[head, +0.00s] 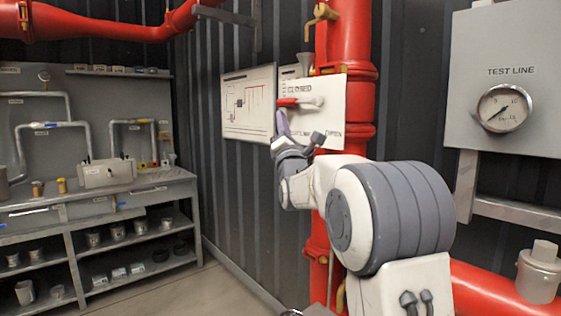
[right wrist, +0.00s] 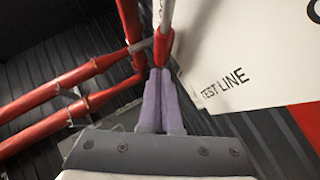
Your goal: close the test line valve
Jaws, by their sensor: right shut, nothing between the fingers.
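The test line valve has a lever with a red grip (head: 290,102) and a pale metal bar. In the head view it lies about level, grip to the left, in front of a white sign plate (head: 333,117) marked CLOSED at the top and OPEN at lower right. My right gripper (head: 282,124) is shut and empty, its purple fingers pointing up just below the grip. In the right wrist view the shut fingertips (right wrist: 159,71) are close to the red grip (right wrist: 165,46); I cannot tell whether they touch. My left gripper is not in view.
A thick red standpipe (head: 340,40) runs behind the plate. A grey panel with a TEST LINE gauge (head: 503,108) is at the right. A workbench (head: 95,208) with shelves stands at the left. The floor (head: 190,295) between is clear.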

